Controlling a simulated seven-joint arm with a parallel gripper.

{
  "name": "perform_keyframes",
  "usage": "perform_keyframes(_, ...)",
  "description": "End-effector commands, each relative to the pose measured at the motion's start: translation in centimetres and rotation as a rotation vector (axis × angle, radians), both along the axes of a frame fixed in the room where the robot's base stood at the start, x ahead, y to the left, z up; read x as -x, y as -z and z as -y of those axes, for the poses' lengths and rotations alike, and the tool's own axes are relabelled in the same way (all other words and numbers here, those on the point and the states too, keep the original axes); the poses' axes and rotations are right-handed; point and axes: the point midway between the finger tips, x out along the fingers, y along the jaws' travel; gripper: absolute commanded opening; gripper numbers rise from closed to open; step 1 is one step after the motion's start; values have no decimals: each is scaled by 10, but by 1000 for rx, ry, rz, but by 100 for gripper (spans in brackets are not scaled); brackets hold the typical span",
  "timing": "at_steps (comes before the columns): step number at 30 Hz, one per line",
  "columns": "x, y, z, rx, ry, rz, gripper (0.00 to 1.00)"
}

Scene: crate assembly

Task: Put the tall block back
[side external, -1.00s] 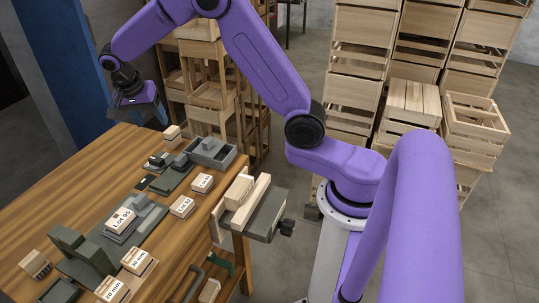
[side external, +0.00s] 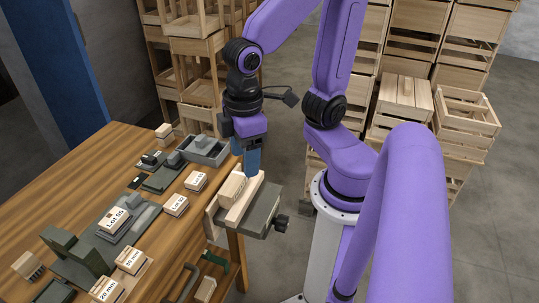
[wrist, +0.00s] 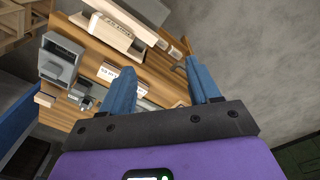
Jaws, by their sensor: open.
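A pale wooden block (side external: 232,187) sits at the wood-faced vise (side external: 262,213) on the bench's right edge. Another small wooden block (side external: 164,131) stands at the bench's far end. I cannot tell for certain which block is the tall one. My gripper (side external: 252,163) points down just above and behind the vise, its blue fingers partly overlapping the vise's far end in the side view. In the wrist view my gripper (wrist: 160,68) has its two fingers apart with nothing between them; the pale vise wood (wrist: 120,36) lies beyond them.
Labelled wooden blocks (side external: 113,219) and grey fixtures (side external: 75,252) cover much of the wooden bench (side external: 100,165). A grey open tray (side external: 207,151) stands near the far right edge. Wooden crates (side external: 465,120) are stacked on the floor behind. The bench's far left is clear.

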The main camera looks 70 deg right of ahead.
Motion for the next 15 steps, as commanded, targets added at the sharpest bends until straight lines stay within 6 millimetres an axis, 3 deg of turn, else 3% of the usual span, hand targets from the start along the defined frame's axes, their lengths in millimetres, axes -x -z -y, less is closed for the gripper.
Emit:
perform_keyframes(3, 28, 4, 10, -13, -158, -14, 62)
perform_keyframes(6, 41, 6, 15, -19, -236, -20, 62)
perform_keyframes(15, 47, 7, 17, -21, -276, -25, 62)
